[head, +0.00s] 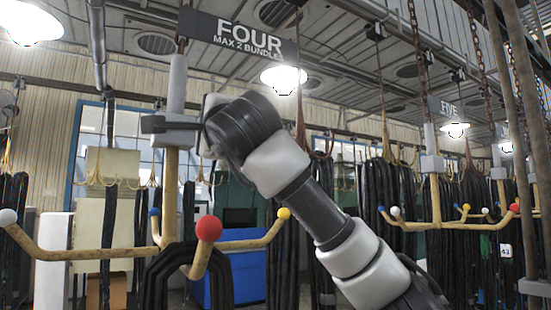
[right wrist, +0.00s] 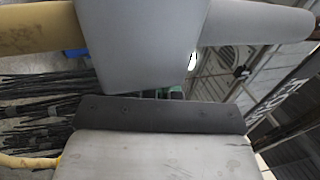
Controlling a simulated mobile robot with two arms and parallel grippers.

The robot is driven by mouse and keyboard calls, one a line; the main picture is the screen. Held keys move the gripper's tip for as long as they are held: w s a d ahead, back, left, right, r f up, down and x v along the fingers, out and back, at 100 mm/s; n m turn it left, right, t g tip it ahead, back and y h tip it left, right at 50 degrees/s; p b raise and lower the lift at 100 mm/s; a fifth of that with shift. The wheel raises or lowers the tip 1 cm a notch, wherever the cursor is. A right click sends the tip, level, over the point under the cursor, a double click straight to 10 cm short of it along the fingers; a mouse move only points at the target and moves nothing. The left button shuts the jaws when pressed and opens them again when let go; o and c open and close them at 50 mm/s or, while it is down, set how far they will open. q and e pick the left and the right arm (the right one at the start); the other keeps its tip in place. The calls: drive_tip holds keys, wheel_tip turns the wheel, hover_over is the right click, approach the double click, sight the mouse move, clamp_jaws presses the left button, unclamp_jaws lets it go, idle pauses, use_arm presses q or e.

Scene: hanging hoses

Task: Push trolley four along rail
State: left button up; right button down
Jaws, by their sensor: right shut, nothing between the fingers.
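Trolley four hangs in the left half of the head view, under a dark sign (head: 240,36) reading FOUR, MAX 2 BUNDLES. Its upright post is grey above (head: 178,82) and yellow below (head: 170,190). Yellow hook arms spread from its foot, with white, red (head: 208,228), yellow and blue ball ends. Black hoses (head: 155,285) hang over them. My right gripper (head: 154,124) is shut and empty, across the front of the post. In the right wrist view a grey block (right wrist: 145,45) of the post is close to my fingers (right wrist: 150,113); contact is unclear. My left gripper is out of view.
Trolley five, with its sign (head: 447,108) and hose-laden hooks (head: 437,220), hangs to the right. Chains and rods run down at the far right. More black hoses (head: 385,200) hang behind my right arm.

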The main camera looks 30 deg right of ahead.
drive_tip(key=shift+a, duration=3.9)
drive_tip(key=a+p, duration=0.4)
drive_tip(key=a, duration=1)
